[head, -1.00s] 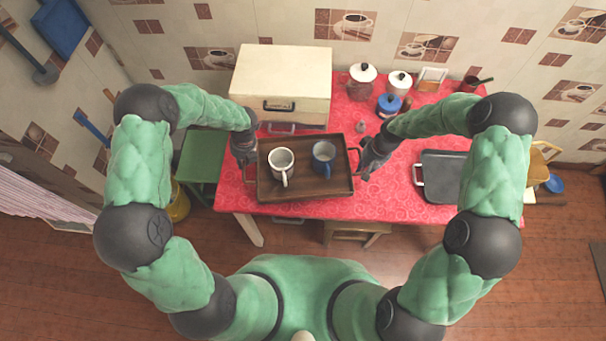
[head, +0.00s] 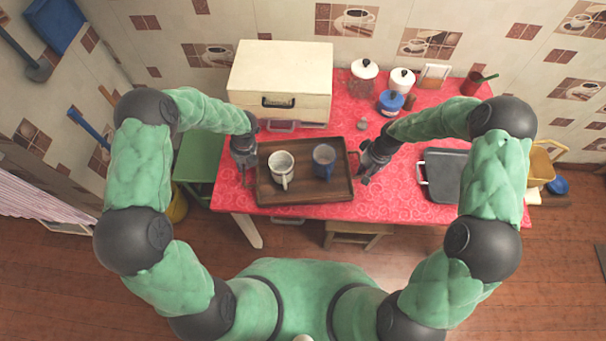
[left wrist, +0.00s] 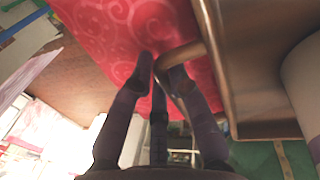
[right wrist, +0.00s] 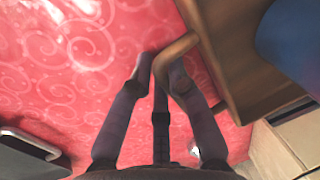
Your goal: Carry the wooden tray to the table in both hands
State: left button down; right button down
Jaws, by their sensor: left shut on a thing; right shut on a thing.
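The brown wooden tray (head: 315,192) is level over the red-clothed table (head: 400,190), near its front edge; I cannot tell if it touches the cloth. A white mug (head: 281,170) and a blue mug (head: 324,161) stand upright in it. My left gripper (head: 250,172) is shut on the tray's left handle, which shows between its fingers in the left wrist view (left wrist: 178,56). My right gripper (head: 363,176) is shut on the right handle, seen in the right wrist view (right wrist: 172,50).
A cream bread box (head: 280,82) stands behind the tray. Several jars, among them a blue one (head: 390,102), stand at the back. A dark grey tray (head: 445,175) lies to the right. A stool (head: 358,232) is under the front edge, a green surface (head: 198,158) at left.

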pick_arm(q)
jog(key=shift+a+f+b, duration=0.1)
jog(key=shift+f+b, duration=0.2)
jog(key=shift+f, duration=0.1)
pick_arm(e)
jog(key=shift+f, duration=0.4)
pick_arm(q)
jog(key=c, duration=1.2)
grip_release()
jog(key=shift+r, duration=0.1)
pick_arm(e)
jog(key=c, duration=1.2)
grip_release()
jog(key=shift+r, duration=0.1)
jog(key=shift+r, duration=0.1)
pick_arm(q)
notch_tip(320, 180, up, 12)
jog(key=d, duration=0.2)
jog(key=shift+w+d, duration=0.15)
jog(key=shift+d, duration=0.05)
pick_arm(e)
notch_tip(320, 180, up, 12)
jog(key=d, duration=0.2)
jog(key=shift+w+d+f, duration=0.15)
jog(key=shift+w+f, duration=0.05)
